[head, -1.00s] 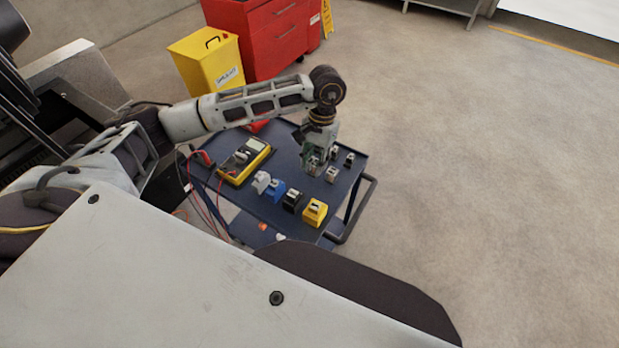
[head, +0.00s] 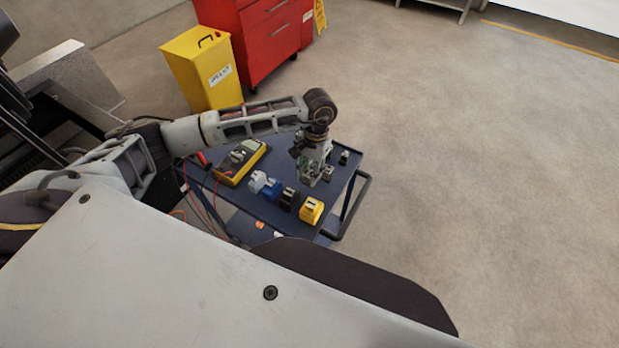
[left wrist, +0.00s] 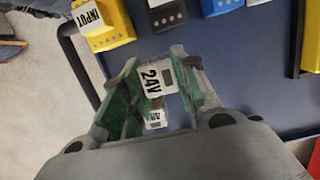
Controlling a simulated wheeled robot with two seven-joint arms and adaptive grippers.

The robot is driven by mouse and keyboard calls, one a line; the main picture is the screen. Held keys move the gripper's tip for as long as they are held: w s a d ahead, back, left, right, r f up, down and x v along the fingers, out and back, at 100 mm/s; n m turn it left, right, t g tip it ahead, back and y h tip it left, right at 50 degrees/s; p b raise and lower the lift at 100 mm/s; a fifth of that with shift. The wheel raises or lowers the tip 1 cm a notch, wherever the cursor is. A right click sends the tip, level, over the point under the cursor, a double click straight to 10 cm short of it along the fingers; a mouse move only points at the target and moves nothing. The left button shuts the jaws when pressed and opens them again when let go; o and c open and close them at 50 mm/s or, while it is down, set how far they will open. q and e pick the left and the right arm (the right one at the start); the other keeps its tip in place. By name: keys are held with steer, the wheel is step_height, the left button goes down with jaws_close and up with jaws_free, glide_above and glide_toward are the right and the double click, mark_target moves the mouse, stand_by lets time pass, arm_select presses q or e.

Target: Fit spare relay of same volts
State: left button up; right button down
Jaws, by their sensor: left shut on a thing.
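My left gripper (head: 309,180) is low over the right part of the blue cart (head: 240,205) in the head view. In the left wrist view its green fingers (left wrist: 158,90) are shut on a pale relay (left wrist: 159,79) labelled 24V. I cannot tell whether this relay touches the cart top. Another small relay (left wrist: 155,119) shows between the fingers, its label too small to read surely. In the head view a light relay (head: 327,173) stands just right of the gripper, and a dark-bodied one (head: 344,157) is behind it. My right gripper is not in view.
A row of white (head: 257,181), blue (head: 271,190), black (head: 289,199) and yellow (head: 311,211) blocks stands at the cart's front. A yellow multimeter (head: 242,163) with red leads lies left. A yellow bin (head: 205,75) and red cabinet (head: 265,40) stand behind. The right floor is clear.

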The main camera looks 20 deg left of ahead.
arm_select(q)
steer(key=shift+f, duration=0.1)
steer(key=shift+w+p+x, duration=0.15)
steer(key=shift+w+x, duration=0.05)
steer(key=shift+x, duration=0.65)
steer(key=shift+w+p+x, duration=0.15)
steer(key=shift+x, duration=0.7)
steer(key=shift+f, duration=0.2)
steer(key=shift+f, duration=0.15)
steer(key=o, duration=1.1)
steer(key=shift+d, duration=0.1)
